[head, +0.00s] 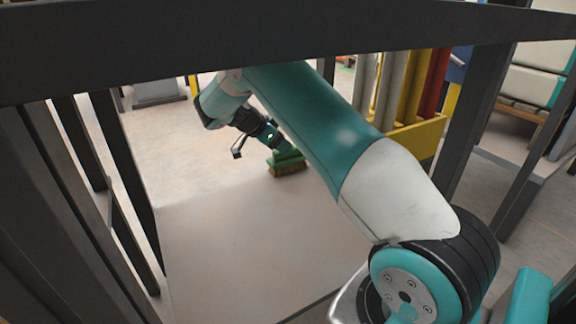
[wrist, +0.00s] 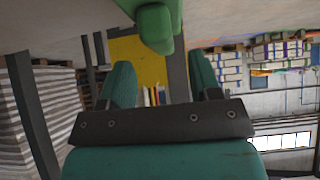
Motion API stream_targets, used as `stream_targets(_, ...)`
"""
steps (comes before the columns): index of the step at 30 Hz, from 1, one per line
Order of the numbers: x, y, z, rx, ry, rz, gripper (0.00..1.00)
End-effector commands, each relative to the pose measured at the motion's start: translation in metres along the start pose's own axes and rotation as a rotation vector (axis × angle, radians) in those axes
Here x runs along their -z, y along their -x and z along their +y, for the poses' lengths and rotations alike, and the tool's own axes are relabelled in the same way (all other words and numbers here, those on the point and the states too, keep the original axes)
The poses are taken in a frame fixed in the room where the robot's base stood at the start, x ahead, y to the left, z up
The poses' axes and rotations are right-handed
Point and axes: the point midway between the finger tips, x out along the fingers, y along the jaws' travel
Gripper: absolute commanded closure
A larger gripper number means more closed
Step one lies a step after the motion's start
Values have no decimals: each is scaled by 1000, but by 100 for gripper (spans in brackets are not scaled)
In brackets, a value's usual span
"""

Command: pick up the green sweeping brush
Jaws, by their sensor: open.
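The green sweeping brush (head: 287,159) stands on its brown bristles near the far right edge of a pale flat surface (head: 235,235) in the head view. My gripper (head: 279,145) reaches down to the brush from behind my arm; whether it touches the brush is not clear there. In the wrist view my gripper (wrist: 163,78) is open, with one teal finger at each side and nothing between them. The green brush (wrist: 155,25) also shows there, at the top middle, just beyond the fingertips. Its bristles are out of that view.
Dark frame posts (head: 125,180) stand on the left, and a dark beam (head: 230,45) crosses the top. A yellow holder (head: 415,136) with upright coloured bars stands right of the brush. The pale surface in front of the brush is clear.

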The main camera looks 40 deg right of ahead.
Motion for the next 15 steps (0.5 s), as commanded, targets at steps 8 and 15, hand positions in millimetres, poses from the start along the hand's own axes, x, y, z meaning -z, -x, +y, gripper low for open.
stream_targets(8,-5,-41,-3,1,-1,0,43)
stream_targets(15,0,-43,-3,1,0,0,43)
